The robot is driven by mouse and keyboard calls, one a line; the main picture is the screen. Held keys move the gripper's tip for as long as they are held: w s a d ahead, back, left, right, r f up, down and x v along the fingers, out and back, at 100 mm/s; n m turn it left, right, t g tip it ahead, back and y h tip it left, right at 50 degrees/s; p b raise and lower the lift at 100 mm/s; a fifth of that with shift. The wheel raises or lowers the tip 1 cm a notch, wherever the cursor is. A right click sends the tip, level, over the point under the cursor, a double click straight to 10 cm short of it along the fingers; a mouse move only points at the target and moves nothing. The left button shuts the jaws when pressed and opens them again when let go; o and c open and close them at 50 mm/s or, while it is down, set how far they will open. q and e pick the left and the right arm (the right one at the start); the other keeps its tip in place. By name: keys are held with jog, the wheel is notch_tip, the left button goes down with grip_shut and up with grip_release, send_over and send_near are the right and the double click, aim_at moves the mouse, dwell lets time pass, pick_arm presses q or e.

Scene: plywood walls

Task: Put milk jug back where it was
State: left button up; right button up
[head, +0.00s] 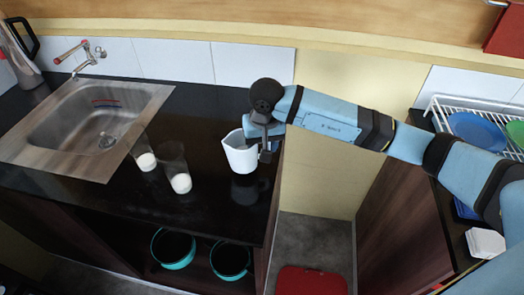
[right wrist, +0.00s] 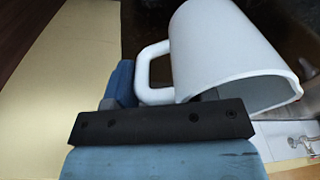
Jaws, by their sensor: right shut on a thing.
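The white milk jug (head: 240,156) is at the right end of the black counter, slightly tilted, with its reflection showing below it. I cannot tell whether its base touches the counter. My right gripper (head: 265,140) is shut on the jug at its handle side. In the right wrist view the jug (right wrist: 225,50) fills the upper right, with its handle beside the blue finger of my gripper (right wrist: 135,88). The handle's grasped part is partly hidden. My left gripper is in neither view.
Two clear glasses with some white milk, a left one (head: 146,161) and a right one (head: 180,182), stand left of the jug. A steel sink (head: 50,150) is further left. A dish rack (head: 450,103) stands right, beyond a floor gap.

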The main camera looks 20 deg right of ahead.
notch_tip(320, 180, down, 3)
jog(key=shift+r, duration=0.1)
jog(key=shift+f, duration=0.3)
jog(key=o, duration=1.2)
jog(key=shift+r, duration=0.1)
jog(key=shift+r, duration=0.1)
jog(key=shift+r, duration=0.25)
jog(key=r, duration=0.7)
jog(key=s+r+b, duration=0.1)
jog(key=r, duration=0.3)
jog(key=shift+s+d+r, duration=0.1)
jog(key=shift+d+r, duration=0.05)
jog(key=shift+r, duration=0.15)
